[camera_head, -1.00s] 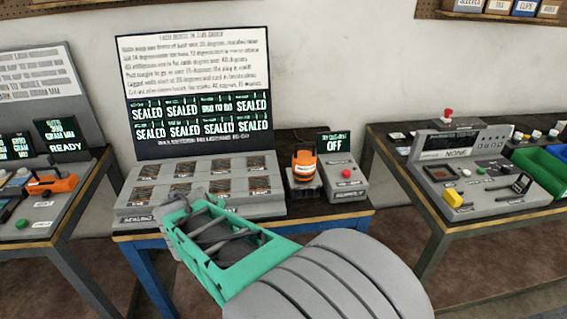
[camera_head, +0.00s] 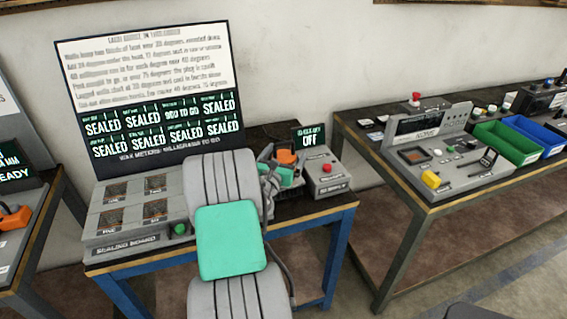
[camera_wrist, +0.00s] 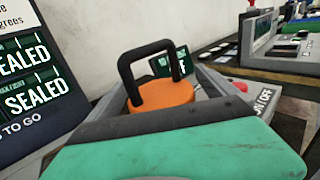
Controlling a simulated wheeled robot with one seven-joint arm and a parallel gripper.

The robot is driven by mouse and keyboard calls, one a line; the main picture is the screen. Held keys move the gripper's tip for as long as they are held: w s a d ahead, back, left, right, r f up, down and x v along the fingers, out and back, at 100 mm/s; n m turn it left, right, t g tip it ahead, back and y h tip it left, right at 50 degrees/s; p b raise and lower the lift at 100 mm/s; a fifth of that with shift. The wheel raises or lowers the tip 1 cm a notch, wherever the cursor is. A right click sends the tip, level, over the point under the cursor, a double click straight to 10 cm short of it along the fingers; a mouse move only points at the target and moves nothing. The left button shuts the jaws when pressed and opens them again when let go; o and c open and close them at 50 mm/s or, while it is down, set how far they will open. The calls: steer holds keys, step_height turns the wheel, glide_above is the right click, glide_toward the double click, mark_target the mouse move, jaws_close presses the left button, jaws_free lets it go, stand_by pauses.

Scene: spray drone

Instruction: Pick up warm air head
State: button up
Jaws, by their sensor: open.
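The warm air head (camera_head: 286,157) is orange with a black loop handle and stands on the workbench beside a grey switch box. It is partly hidden by my gripper (camera_head: 282,168) in the head view. In the wrist view, the orange top of the head (camera_wrist: 163,96) and its upright black handle show just beyond the green gripper body. My gripper (camera_wrist: 163,84) is open, with grey fingers to the left and right of the head. I cannot tell whether either finger touches it.
The grey switch box (camera_head: 328,179) with a red button and an OFF display (camera_head: 309,138) stands close to the right. The sealing board (camera_head: 108,222) and its tall screen (camera_head: 75,100) are to the left. Another bench (camera_head: 395,215) stands further right.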

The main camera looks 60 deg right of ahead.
steer(key=shift+d, duration=0.55)
steer(key=shift+c, duration=0.4)
steer(key=c, duration=1.9)
steer(key=shift+w+r, duration=0.1)
steer(key=shift+r, duration=0.05)
steer(key=shift+c, duration=0.6)
